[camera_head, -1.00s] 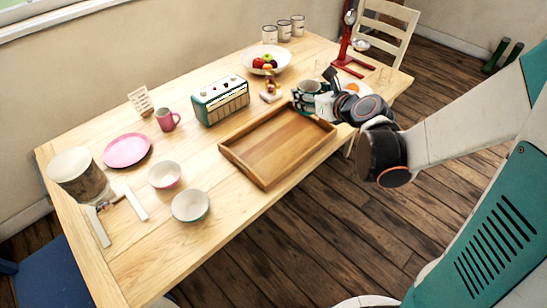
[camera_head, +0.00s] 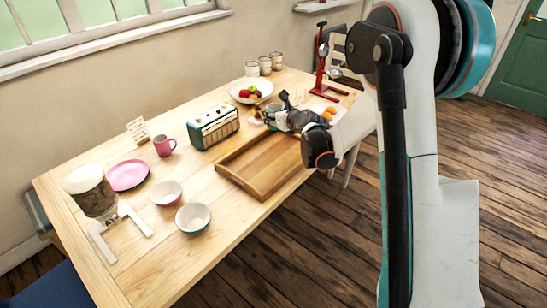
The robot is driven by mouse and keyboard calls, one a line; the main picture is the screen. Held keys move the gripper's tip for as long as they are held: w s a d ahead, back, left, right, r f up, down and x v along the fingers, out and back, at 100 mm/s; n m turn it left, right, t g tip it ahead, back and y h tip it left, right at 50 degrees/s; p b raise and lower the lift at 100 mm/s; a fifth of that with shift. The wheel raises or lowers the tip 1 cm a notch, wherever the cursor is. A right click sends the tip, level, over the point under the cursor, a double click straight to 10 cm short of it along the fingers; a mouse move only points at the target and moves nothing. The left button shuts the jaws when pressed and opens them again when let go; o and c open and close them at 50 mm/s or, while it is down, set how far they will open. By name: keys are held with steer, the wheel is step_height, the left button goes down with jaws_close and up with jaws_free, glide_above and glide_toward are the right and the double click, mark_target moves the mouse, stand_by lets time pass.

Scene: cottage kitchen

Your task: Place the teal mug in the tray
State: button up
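The wooden tray (camera_head: 262,165) lies flat on the table and its visible floor is bare. My gripper (camera_head: 272,116) is low over the table at the tray's back right corner, pointing left. It is small and partly covered by its own links, so its fingers are hard to make out. A teal mug is not clearly visible now; a dark mug-like shape at the fingers blends with the gripper. I cannot tell whether the fingers hold it.
A teal radio (camera_head: 214,128) stands behind the tray's left side, near a pink mug (camera_head: 164,145). Two bowls (camera_head: 193,217) (camera_head: 167,192) and a pink plate (camera_head: 127,175) are left. A fruit bowl (camera_head: 251,92) and a red stand (camera_head: 324,75) are behind my gripper.

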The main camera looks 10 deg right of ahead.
step_height(320, 180, down, 17)
steer(key=b, duration=0.6)
steer(key=shift+f, duration=0.1)
steer(key=shift+f, duration=0.15)
steer(key=o, duration=1.2)
